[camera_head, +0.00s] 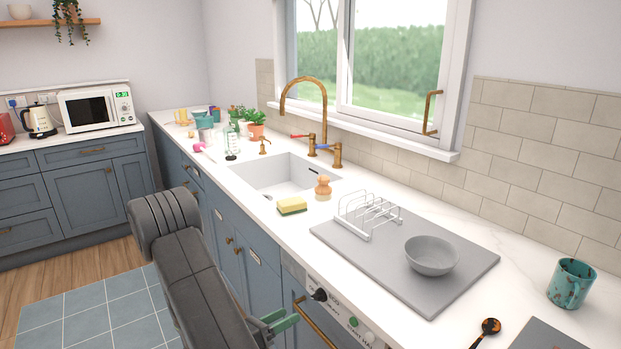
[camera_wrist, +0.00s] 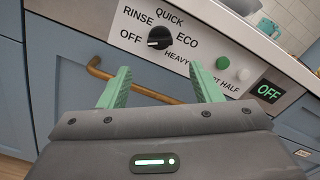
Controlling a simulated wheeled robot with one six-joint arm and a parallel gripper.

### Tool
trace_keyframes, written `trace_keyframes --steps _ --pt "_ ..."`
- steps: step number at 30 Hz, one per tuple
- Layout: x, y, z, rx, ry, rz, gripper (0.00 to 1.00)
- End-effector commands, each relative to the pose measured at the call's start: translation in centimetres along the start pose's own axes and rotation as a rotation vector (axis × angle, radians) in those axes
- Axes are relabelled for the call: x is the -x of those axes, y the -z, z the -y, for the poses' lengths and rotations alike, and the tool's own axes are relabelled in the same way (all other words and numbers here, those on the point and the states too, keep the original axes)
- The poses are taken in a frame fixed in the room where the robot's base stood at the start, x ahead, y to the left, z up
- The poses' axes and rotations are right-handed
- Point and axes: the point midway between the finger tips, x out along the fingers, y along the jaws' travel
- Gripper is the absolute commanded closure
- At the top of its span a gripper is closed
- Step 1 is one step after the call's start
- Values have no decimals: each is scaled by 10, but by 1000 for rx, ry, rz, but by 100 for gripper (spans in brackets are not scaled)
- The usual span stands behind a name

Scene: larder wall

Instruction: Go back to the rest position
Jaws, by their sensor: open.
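My gripper (camera_head: 282,325) is at the lower middle of the head view, in front of the dishwasher panel below the counter edge. In the wrist view my gripper (camera_wrist: 161,88) has its two green fingers apart with nothing between them. Ahead of the fingers is the dishwasher panel (camera_wrist: 205,40), with a black dial (camera_wrist: 159,39) whose pointer is toward OFF. A brass handle (camera_wrist: 125,85) runs behind the fingers. A green button (camera_wrist: 222,62), a white button and a small display reading OFF sit to the right. Whether the fingers touch the handle I cannot tell.
The counter (camera_head: 388,262) overhangs close by. It bears a grey drying mat (camera_head: 440,293) with a plate rack (camera_head: 367,214) and bowl (camera_head: 432,256), a sponge (camera_head: 292,206), a brush (camera_head: 323,187) and a teal mug (camera_head: 569,283). The floor at the left is clear.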

Motion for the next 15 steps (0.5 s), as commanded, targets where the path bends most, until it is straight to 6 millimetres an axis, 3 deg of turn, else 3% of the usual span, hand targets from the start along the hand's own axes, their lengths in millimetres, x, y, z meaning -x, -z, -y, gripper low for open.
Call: trace_keyframes --steps 15 --pt "-64 0 1 0 3 -2 42"
